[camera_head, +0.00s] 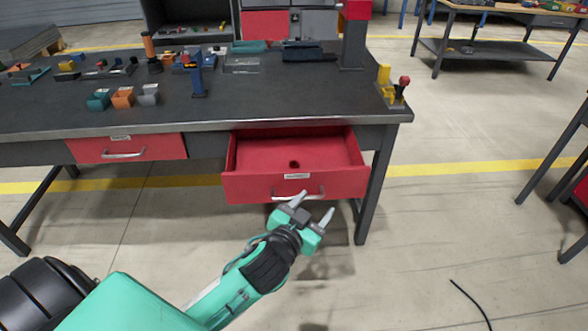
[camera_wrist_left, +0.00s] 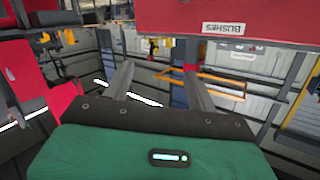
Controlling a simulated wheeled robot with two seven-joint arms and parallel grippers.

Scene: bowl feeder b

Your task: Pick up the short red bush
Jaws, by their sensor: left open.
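A small dark red round piece (camera_head: 293,164), which looks like the short red bush, lies on the floor of the open red drawer (camera_head: 340,182) under the workbench. It is too small for me to judge its height. My left gripper (camera_head: 315,203) is open and empty, in front of the drawer and near its handle in the head view. In the left wrist view, the gripper's two fingers (camera_wrist_left: 158,82) are apart with nothing between them. The drawer front (camera_wrist_left: 190,14) with its BUSHES label is upside down above them. The bush is hidden there.
The workbench (camera_head: 300,97) carries several bins and tools, including a blue stand (camera_head: 196,78) and a yellow and red fixture (camera_head: 392,86). A shut red drawer (camera_head: 130,148) is to the left. A bench leg (camera_head: 376,190) stands right of the open drawer. The floor in front is mostly clear.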

